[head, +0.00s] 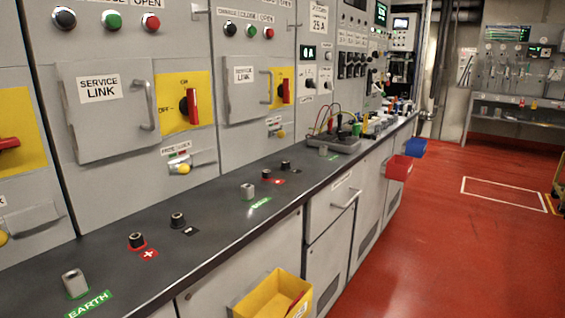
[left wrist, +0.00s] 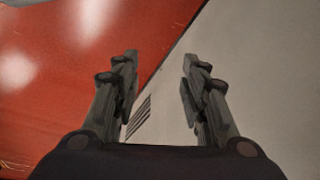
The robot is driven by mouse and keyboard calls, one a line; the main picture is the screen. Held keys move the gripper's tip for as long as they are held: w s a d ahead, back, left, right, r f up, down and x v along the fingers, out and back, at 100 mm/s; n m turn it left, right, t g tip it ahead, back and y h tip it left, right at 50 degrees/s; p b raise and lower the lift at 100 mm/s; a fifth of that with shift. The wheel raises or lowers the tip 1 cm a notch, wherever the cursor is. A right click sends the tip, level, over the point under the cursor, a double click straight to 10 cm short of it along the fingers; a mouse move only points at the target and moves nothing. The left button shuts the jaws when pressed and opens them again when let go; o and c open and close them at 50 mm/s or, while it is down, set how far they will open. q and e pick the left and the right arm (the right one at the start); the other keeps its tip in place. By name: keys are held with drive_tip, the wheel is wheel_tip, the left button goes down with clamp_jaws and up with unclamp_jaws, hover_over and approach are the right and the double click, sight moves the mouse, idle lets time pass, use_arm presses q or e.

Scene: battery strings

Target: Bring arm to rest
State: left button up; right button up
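My left gripper (left wrist: 160,75) shows in the left wrist view, its two dark fingers spread apart with nothing between them. Behind the fingers are the red floor on the left and a pale grey surface with a dark slotted vent on the right. Neither of my arms shows in the head view. My right gripper is in no view.
A dark counter (head: 215,215) runs along grey cabinets with service link doors (head: 115,115) and red rotary switches (head: 193,107). A yellow bin (head: 262,298), a red bin (head: 398,167) and a blue bin (head: 415,148) stick out below it. The red floor (head: 450,240) on the right is open.

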use_arm(q)
drive_tip(key=s+f+g+p, duration=0.1)
drive_tip(key=s+f+p, duration=0.5)
drive_tip(key=f+p, duration=0.5)
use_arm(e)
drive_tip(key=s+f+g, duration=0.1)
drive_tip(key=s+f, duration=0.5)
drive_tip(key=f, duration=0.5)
use_arm(q)
drive_tip(key=s+a+f+p, duration=0.1)
drive_tip(key=s+p, duration=0.3)
drive_tip(key=s, duration=0.3)
drive_tip(key=s+a+f+g+p, duration=0.1)
drive_tip(key=s+a+f+p, duration=0.1)
drive_tip(key=s+p, duration=0.2)
drive_tip(key=s, duration=0.3)
drive_tip(key=shift+a, duration=0.15)
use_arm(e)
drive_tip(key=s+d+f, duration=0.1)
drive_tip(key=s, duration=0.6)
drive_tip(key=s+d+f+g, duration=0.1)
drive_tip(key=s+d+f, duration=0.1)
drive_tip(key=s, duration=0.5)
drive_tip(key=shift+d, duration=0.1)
